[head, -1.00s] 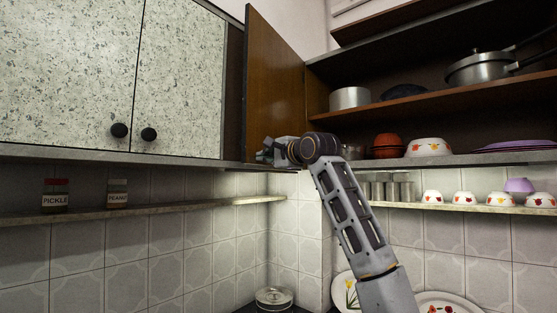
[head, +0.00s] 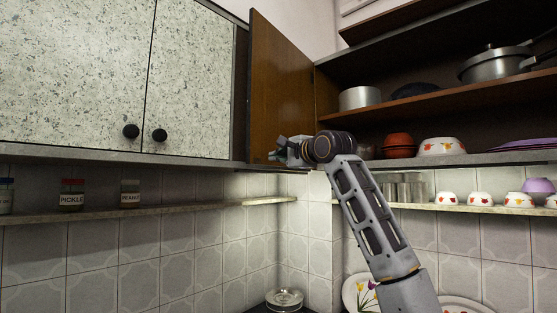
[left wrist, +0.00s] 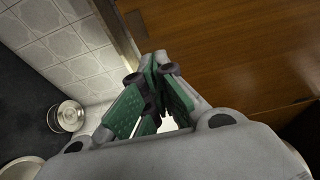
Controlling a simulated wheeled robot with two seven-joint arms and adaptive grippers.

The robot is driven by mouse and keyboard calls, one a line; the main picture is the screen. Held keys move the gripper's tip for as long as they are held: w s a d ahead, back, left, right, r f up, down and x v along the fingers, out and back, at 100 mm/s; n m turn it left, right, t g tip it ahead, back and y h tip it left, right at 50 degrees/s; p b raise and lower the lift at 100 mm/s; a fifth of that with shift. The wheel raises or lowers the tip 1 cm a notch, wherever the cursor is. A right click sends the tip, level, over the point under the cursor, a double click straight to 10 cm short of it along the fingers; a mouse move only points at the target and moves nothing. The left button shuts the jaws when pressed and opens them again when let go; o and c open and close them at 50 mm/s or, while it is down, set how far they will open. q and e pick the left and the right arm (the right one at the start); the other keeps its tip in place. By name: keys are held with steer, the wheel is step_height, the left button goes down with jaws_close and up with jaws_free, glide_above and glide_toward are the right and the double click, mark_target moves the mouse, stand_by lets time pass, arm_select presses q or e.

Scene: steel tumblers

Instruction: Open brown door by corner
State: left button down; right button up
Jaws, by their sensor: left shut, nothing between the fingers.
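The brown door (head: 277,85) by the corner stands swung out, with the open shelves to its right exposed. It also fills the upper right of the left wrist view (left wrist: 225,45). My left gripper (head: 276,151) is at the lower part of the door, on its brown face side. In the left wrist view, the green-padded fingers (left wrist: 155,65) are closed together at the tips with nothing between them, close to the door's lower edge. I cannot tell whether they touch the door. My right gripper is in neither view.
Speckled cabinet doors (head: 190,85) with black knobs are to the left. A lower ledge (head: 215,206) holds jars. Pots and bowls stand on the right shelves, with steel tumblers (head: 405,188) and patterned bowls (head: 480,199) beneath. A steel container (head: 284,298) sits below in the corner.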

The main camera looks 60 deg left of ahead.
arm_select(q)
steer(key=s+d+b, duration=0.1)
steer(key=s+d, duration=0.1)
steer(key=d, duration=0.9)
steer(key=shift+b, duration=0.4)
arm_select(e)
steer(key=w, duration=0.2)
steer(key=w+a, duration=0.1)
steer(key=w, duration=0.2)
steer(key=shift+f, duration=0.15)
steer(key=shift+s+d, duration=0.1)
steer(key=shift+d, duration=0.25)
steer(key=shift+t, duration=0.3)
